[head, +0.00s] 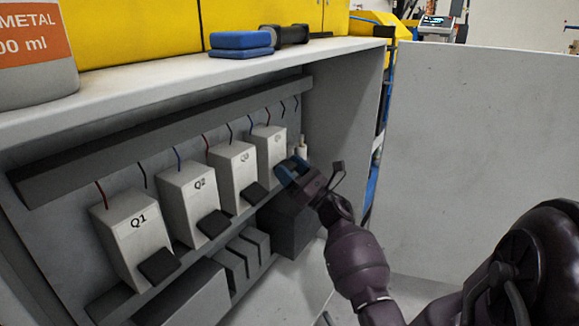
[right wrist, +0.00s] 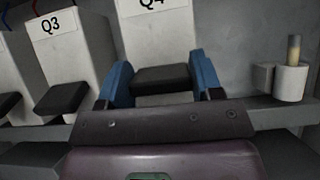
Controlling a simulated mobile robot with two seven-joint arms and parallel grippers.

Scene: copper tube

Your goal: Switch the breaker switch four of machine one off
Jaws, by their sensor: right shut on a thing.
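Breaker four is the white box marked Q4 (right wrist: 155,35), at the right end of the row. In the head view this box (head: 268,143) is partly hidden by my gripper. Its black switch lever (right wrist: 161,79) sticks out at the bottom front. My right gripper (right wrist: 160,86) is shut on this lever, one blue finger on each side. In the head view my right gripper (head: 290,171) hides the lever. My left gripper is not in view.
Breakers Q1 (head: 134,238), Q2 (head: 190,200) and Q3 (head: 235,172) stand to the left, each with a black lever. A small white cylinder (right wrist: 290,82) stands right of Q4. The open cabinet door (head: 480,140) is on the right. Blue blocks (head: 240,42) lie on top.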

